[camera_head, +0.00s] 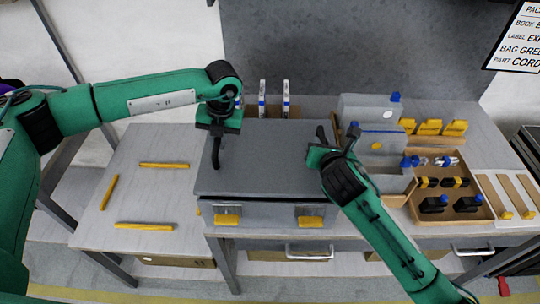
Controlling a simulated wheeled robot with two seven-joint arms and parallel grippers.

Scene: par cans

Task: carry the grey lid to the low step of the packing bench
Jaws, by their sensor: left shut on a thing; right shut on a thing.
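The grey lid (265,165) is a broad flat panel in the middle of the head view, lying over a grey case with latches on its front (262,220). Whether it rests on the case or is slightly raised, I cannot tell. My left gripper (217,150) is shut at the lid's left side. My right gripper (332,145) is shut at its right side, and the forearm hides part of that edge. The low step (140,195) of the packing bench appears to be the pale surface at left, marked by several yellow strips. It is bare between the strips.
Right of the lid stand grey boxes (370,108) and a brown tray (455,210) with small dark and blue parts. Two upright white-and-blue items (274,98) stand behind the lid. A sign (518,40) hangs upper right.

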